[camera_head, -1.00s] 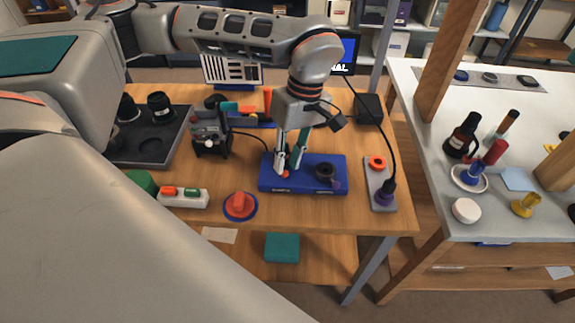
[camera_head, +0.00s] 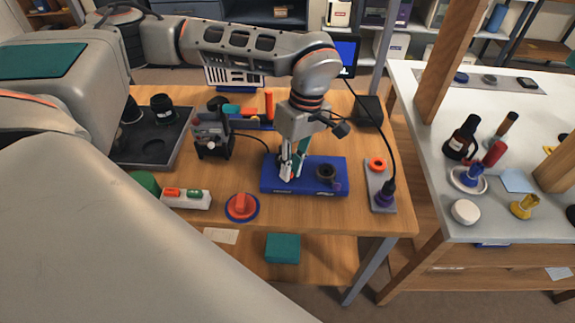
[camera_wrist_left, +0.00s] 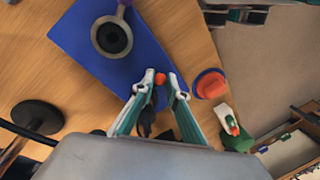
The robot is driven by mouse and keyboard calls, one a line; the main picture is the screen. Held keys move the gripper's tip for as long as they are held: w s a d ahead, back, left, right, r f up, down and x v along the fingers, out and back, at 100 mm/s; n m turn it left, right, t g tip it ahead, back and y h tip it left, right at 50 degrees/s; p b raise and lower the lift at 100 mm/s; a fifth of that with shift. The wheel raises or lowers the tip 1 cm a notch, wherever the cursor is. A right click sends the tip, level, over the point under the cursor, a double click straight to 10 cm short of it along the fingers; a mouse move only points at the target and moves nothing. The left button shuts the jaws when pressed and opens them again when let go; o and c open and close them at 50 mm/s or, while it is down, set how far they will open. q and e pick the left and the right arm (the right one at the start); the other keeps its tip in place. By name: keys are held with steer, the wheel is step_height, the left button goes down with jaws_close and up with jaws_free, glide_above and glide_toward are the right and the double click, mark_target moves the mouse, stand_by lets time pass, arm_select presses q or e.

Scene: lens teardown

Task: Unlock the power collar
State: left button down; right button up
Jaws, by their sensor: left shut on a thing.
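My left gripper (camera_head: 290,172) points down at the left half of the blue base (camera_head: 318,189). Its fingers are shut on a small red piece, which shows between the fingertips in the left wrist view (camera_wrist_left: 160,78). A dark ring (camera_head: 325,172) sits on the base to the right of the gripper; it also shows in the wrist view (camera_wrist_left: 112,39). My right gripper is not in view.
An orange ring (camera_head: 376,163) lies on the strip's far end. A grey device (camera_head: 212,138) and a dark tray (camera_head: 178,150) are left. A white table (camera_head: 420,92) is right.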

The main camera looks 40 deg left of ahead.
arm_select(q)
steer(key=shift+w+r+n, duration=0.15)
steer(key=shift+r+n, duration=0.05)
steer(key=shift+n, duration=0.3)
steer(key=shift+w+d+f+n+h+p, duration=0.15)
steer(key=shift+n+p, duration=0.15)
steer(key=shift+n, duration=0.15)
steer(key=shift+w+d+f+n+h+p, duration=0.15)
steer(key=shift+n+p, duration=0.1)
steer(key=shift+n, duration=0.2)
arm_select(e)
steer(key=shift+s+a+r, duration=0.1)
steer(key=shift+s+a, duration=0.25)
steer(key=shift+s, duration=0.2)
arm_select(q)
steer(key=shift+a+r, duration=0.1)
steer(key=c, duration=2.3)
jaws_free()
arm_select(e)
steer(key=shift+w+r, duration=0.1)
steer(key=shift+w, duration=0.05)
arm_select(q)
steer(key=shift+r, duration=0.1)
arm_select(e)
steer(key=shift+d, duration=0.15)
arm_select(q)
step_height(320, 180, up, 12)
steer(key=w, duration=0.2)
steer(key=shift+w+f, duration=0.15)
steer(key=shift+f, duration=0.05)
